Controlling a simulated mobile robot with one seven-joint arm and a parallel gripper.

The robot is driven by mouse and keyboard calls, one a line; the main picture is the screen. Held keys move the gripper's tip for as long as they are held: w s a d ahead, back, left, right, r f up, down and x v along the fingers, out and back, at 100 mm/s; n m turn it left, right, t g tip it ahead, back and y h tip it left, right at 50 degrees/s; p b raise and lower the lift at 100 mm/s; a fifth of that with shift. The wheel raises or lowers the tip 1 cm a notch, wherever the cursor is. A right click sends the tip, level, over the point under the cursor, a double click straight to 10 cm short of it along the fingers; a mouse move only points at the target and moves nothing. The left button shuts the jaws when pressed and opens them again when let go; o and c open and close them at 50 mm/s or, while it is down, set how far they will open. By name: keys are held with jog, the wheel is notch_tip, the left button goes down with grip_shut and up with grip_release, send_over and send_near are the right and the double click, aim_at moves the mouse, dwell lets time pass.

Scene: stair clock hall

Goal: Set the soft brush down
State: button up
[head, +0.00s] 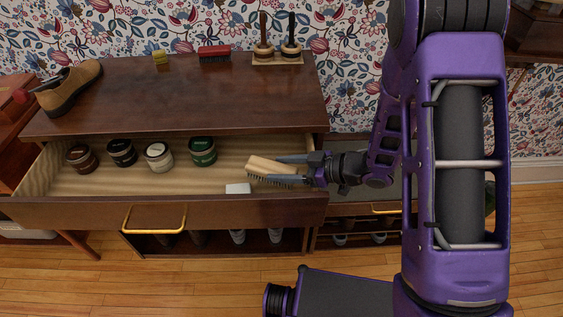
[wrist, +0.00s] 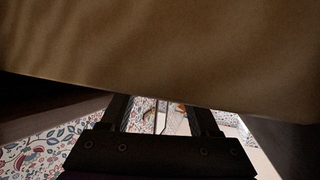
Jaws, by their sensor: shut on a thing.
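The soft brush (head: 270,166), with a pale wooden back and dark bristles facing down, is over the right part of the open drawer (head: 100,181). My gripper (head: 284,168) reaches in from the right and is shut on the brush. I cannot tell whether the bristles touch the drawer floor.
Several lidded jars, including a green-topped jar (head: 202,151), stand in the drawer's left and middle. A white block (head: 238,188) lies near its front. On the cabinet top (head: 180,95) are a brown shoe (head: 70,88), a red brush (head: 214,54) and two upright daubers (head: 264,48).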

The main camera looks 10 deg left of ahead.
aim_at(282, 164)
jog(key=shift+w+a+f, duration=0.15)
jog(key=shift+w+f, duration=0.1)
jog(key=shift+w, duration=0.4)
jog(key=shift+w+a+f, duration=0.15)
jog(key=shift+w+f, duration=0.05)
jog(key=shift+w, duration=0.45)
jog(key=shift+w+a+f, duration=0.15)
jog(key=shift+w+f, duration=0.1)
jog(key=shift+w, duration=0.4)
jog(key=shift+f+b, duration=0.1)
jog(key=shift+b, duration=0.2)
jog(key=shift+f+b, duration=0.3)
jog(key=shift+f, duration=0.2)
jog(key=o, duration=1.4)
jog(key=shift+s+f, duration=0.2)
jog(key=shift+s, duration=0.05)
jog(key=shift+d, duration=0.1)
jog(key=shift+r, duration=0.3)
jog(key=r+p+v, duration=0.1)
jog(key=p+v, duration=0.1)
jog(key=v, duration=1)
jog(key=shift+w, duration=0.25)
